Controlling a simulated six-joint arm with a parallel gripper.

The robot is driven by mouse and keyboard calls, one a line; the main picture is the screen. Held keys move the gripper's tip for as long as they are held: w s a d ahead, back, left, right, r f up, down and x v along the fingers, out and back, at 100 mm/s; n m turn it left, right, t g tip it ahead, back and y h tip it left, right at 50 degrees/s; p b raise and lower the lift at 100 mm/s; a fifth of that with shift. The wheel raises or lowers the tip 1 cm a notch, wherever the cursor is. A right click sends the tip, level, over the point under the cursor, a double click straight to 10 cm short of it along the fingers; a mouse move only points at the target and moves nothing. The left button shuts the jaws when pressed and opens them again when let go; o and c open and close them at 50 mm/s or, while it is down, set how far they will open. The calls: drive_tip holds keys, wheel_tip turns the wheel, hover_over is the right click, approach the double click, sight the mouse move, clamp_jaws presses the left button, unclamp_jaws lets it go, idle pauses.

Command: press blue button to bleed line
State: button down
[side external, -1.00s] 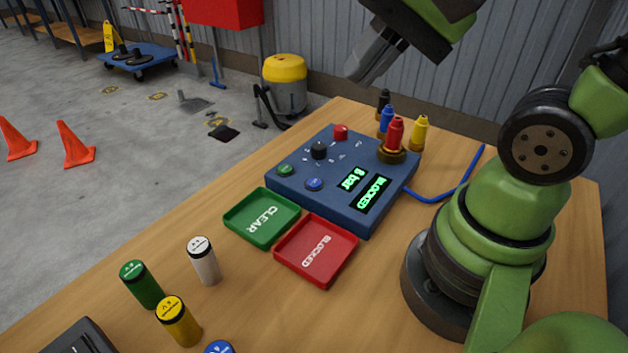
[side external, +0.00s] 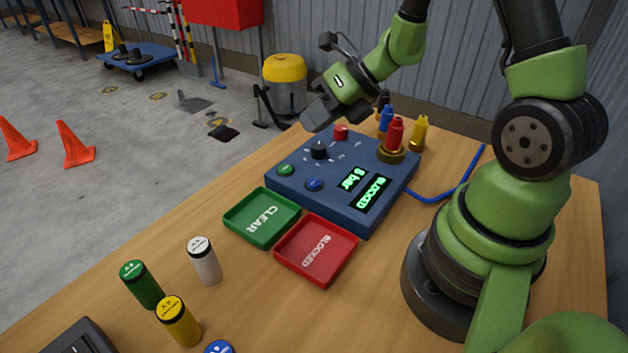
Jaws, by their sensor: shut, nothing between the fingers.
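The blue control box (side external: 330,202) stands on the wooden table. Its blue button (side external: 314,184) is on the front left part of the top, to the right of a green button (side external: 286,170). A black knob (side external: 319,150) and a red button (side external: 340,132) sit farther back. Two lit displays read "8 bar" (side external: 353,179) and "BLOCKED" (side external: 371,193). My gripper (side external: 308,126) is shut and empty, up near the back left of the box in the picture, apart from the blue button. Its exact height above the box is hard to tell.
Blue (side external: 386,121) and yellow (side external: 420,133) bottles stand behind. Green CLEAR (side external: 237,236) and red BLOCKED (side external: 290,266) trays lie in front. Several cylinders, including a white one (side external: 204,262), stand at the front left.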

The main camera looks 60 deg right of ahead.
sight(315, 180)
drive_tip(key=shift+f, duration=0.1)
drive_tip(key=shift+f, duration=4.3)
drive_tip(key=shift+f, duration=0.4)
drive_tip(key=shift+f, duration=0.45)
drive_tip(key=shift+r, duration=0.85)
drive_tip(key=shift+r, duration=0.1)
